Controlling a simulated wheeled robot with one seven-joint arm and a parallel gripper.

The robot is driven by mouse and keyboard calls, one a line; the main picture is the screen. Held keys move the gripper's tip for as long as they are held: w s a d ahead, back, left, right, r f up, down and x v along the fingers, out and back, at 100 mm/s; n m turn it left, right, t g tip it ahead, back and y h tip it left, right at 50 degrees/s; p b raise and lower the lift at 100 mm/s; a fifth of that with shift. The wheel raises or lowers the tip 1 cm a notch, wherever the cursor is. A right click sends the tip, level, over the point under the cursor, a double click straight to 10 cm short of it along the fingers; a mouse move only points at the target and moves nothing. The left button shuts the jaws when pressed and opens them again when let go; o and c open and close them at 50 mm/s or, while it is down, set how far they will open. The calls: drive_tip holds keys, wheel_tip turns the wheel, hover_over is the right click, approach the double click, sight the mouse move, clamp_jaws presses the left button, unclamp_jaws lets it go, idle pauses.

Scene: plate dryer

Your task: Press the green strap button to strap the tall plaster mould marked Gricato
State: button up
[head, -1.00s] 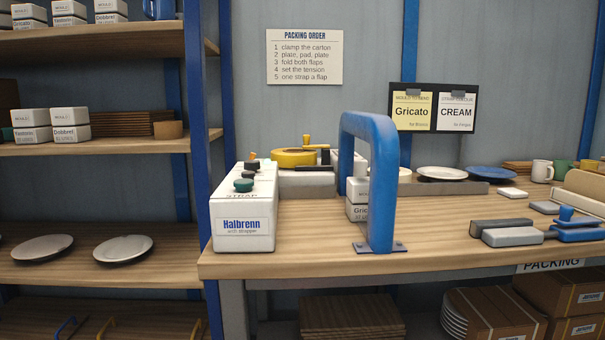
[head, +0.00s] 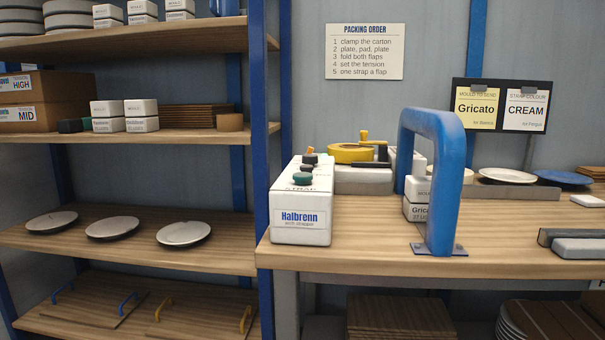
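The white Halbrenn arch strapper box (head: 303,207) stands at the left end of the packing bench. A green button (head: 303,178) sits on its sloped top near the "STRAP" lettering, with dark and orange knobs behind it. The blue arch (head: 447,180) stands to its right on the bench. The white plaster mould marked Gricato (head: 416,208) stands behind the arch's near leg, which hides part of it and of its lettering. My gripper is not in view.
The packing bench (head: 365,247) has bare wood between strapper and arch. A yellow roll (head: 351,153) sits behind the strapper. A blue shelf post (head: 263,180) stands left of the bench. Shelves at left hold plates (head: 113,228), moulds and cartons. A sign (head: 501,104) shows Gricato and CREAM.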

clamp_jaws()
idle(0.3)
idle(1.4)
